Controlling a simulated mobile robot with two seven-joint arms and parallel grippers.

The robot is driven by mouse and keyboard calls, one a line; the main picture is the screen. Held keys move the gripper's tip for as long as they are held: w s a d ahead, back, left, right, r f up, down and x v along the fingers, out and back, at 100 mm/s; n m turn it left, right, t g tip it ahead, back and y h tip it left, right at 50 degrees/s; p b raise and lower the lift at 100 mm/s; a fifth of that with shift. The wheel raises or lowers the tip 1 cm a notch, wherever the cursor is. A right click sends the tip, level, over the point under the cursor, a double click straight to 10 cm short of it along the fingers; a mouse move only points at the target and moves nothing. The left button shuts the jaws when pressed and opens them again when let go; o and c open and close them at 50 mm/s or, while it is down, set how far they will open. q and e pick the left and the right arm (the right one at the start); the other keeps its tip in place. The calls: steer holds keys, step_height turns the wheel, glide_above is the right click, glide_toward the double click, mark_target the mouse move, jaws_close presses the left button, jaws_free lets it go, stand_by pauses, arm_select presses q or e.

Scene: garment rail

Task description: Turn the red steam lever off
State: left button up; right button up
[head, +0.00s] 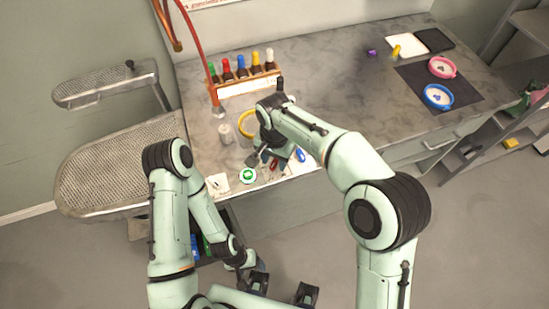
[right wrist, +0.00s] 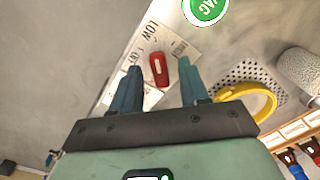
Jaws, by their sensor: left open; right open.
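The red steam lever (right wrist: 159,69) sits on a white label plate (right wrist: 150,40) with LOW and HIGH printed on it; a third marking is partly covered by a finger. The lever also shows in the head view (head: 274,165) at the worktop's front edge. My right gripper (head: 270,156) is open over the lever. In the right wrist view the lever appears between its two fingertips; I cannot tell whether they touch it. My left gripper (head: 282,286) is open and empty, low in front of the worktop.
A green VAC button (right wrist: 205,8) is left of the lever in the head view, and a blue lever (head: 300,155) is right of it. A yellow ring (head: 247,124), a grey cylinder (head: 225,133) and a bottle rack (head: 248,87) stand behind. A mesh ironing board (head: 110,165) is at left.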

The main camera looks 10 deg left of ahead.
jaws_close()
arm_select(q)
steer(key=shift+w+r, duration=0.1)
steer(key=shift+r, duration=0.1)
arm_select(e)
steer(key=n+p, duration=0.2)
steer(key=n, duration=0.1)
steer(key=shift+r+n, duration=0.15)
steer(key=shift+n, duration=0.25)
arm_select(q)
steer(key=w+r, duration=0.1)
steer(key=w+r+p, duration=0.1)
steer(key=r, duration=0.1)
steer(key=w+r, duration=0.1)
steer(key=shift+r+p, duration=0.15)
steer(key=shift+p, duration=0.2)
arm_select(e)
steer(key=n, duration=0.5)
jaws_free()
